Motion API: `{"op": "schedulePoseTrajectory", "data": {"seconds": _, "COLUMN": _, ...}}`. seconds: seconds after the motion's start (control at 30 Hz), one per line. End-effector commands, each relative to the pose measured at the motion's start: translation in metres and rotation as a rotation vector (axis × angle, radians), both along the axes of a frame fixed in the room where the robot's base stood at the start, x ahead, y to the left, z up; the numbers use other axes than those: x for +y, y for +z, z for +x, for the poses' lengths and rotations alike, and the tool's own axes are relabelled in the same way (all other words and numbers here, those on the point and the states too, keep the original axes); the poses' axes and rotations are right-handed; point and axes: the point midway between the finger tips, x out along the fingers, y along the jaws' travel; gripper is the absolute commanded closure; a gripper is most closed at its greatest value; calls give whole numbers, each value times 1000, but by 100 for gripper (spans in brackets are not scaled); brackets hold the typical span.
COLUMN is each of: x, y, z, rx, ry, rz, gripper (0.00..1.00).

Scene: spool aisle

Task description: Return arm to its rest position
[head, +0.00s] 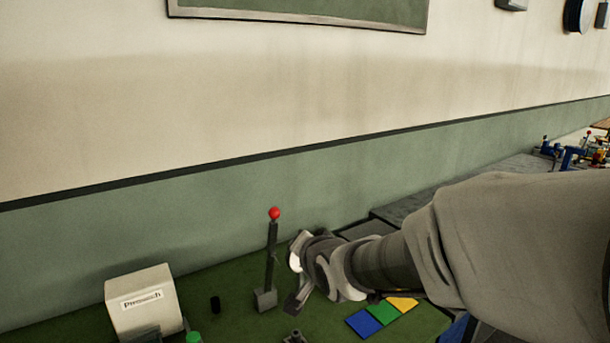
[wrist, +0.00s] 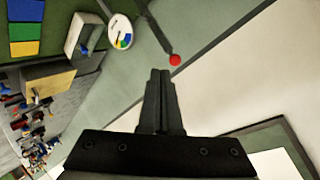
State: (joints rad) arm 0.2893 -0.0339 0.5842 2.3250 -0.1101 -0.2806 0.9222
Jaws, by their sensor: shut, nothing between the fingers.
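My arm reaches in from the right in the head view. My gripper (head: 298,300) hangs over the green tabletop, just right of an upright lever with a red ball (head: 274,213). In the wrist view my gripper (wrist: 161,72) has its two dark fingers together, with nothing between them. The red ball (wrist: 174,59) shows just beyond the fingertips there. I see no contact, but cannot tell the exact gap.
A pale labelled box (head: 142,302), a small black cylinder (head: 215,304) and a green knob (head: 193,337) stand left of the lever. Blue, green and yellow tiles (head: 383,314) lie below my arm. A wall runs behind. The wrist view shows a white dial (wrist: 120,32).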

Motion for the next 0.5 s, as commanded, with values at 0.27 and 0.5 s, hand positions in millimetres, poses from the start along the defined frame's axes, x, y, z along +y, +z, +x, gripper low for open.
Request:
{"op": "schedulePoseTrajectory", "data": {"seconds": 0.27, "x": -11, "y": 39, "z": -28, "rx": -24, "ry": 173, "rz": -425, "gripper": 100}}
{"op": "schedulePoseTrajectory", "data": {"seconds": 0.5, "x": -35, "y": 64, "z": -60, "rx": -1, "ry": 302, "rz": -645, "gripper": 100}}
